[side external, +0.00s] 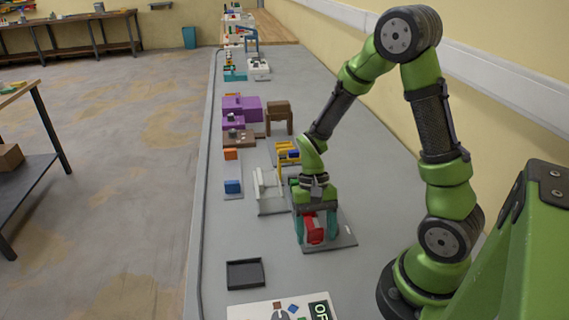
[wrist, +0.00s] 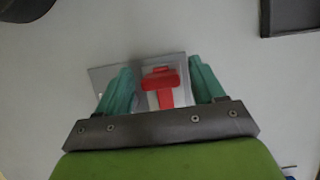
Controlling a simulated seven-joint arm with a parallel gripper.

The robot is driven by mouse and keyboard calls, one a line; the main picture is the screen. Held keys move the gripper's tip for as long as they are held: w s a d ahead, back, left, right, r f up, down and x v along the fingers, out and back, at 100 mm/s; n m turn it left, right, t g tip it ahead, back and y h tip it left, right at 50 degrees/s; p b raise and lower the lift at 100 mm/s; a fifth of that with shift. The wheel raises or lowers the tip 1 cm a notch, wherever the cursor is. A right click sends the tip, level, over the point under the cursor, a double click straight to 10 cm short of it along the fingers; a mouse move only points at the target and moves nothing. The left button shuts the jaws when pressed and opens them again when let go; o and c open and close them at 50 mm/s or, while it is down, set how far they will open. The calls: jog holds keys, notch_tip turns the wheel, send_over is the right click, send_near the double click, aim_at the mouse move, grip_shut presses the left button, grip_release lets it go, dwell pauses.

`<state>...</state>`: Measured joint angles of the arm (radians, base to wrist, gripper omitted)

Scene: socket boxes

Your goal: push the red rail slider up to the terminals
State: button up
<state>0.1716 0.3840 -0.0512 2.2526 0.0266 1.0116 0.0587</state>
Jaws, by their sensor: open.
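The red rail slider (side external: 314,228) sits on a grey base plate (side external: 344,239) on the bench, directly under my arm. In the wrist view the slider (wrist: 161,84) shows a T-shaped red top, standing between my gripper's two teal fingers. My gripper (wrist: 160,85) is open, with a finger on each side of the slider and a visible gap to each. In the side view my gripper (side external: 314,238) is low around the slider. The terminals cannot be made out clearly; my gripper hides part of the fixture.
A black tray (side external: 245,274) lies nearer the camera, with a printed board (side external: 285,309) beyond its front edge. A white fixture (side external: 268,192) and yellow parts (side external: 285,151) stand behind my gripper. Purple boxes (side external: 240,108) and a brown block (side external: 279,117) are farther back.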

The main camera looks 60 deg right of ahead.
aim_at(311, 226)
grip_shut()
jog(key=shift+w+d, duration=1.6)
jog(key=shift+w, duration=0.1)
grip_release()
jog(key=shift+s, duration=0.1)
jog(key=shift+s, duration=0.1)
